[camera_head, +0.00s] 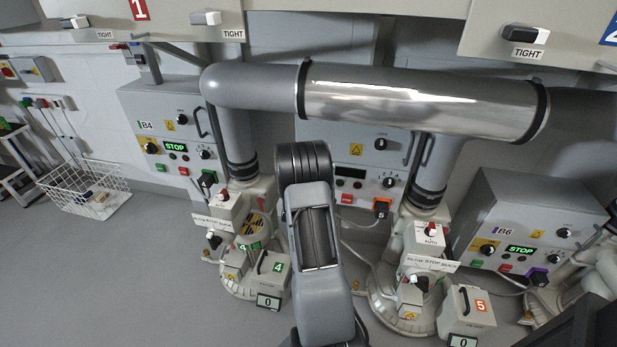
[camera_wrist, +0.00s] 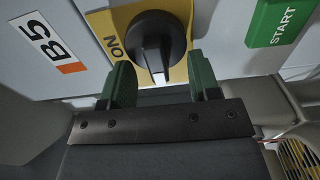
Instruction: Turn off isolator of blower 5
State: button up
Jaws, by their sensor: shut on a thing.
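The isolator of blower 5 is a black rotary knob (camera_wrist: 157,45) on a yellow plate (camera_wrist: 104,22), with the word ON beside it at left in the wrist view. A B5 label (camera_wrist: 50,40) is on the same grey panel. My gripper (camera_wrist: 162,82) has its two green fingers on either side of the knob's handle and is shut on it. The handle points down toward my gripper in the wrist view. In the head view, the B5 control box (camera_head: 355,150) stands at the centre behind my arm. Its isolator and my gripper are hidden there.
A green START button (camera_wrist: 279,22) is close to the right of the knob. The B4 box (camera_head: 172,140) stands at left and the B6 box (camera_head: 525,225) at right. Open floor lies at lower left.

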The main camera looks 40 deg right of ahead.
dwell(0.5)
jog(key=o, duration=0.9)
jog(key=shift+a, duration=0.1)
jog(key=p+v, duration=0.2)
jog(key=v, duration=1.1)
jog(key=shift+a, duration=0.25)
jog(key=shift+s, duration=0.15)
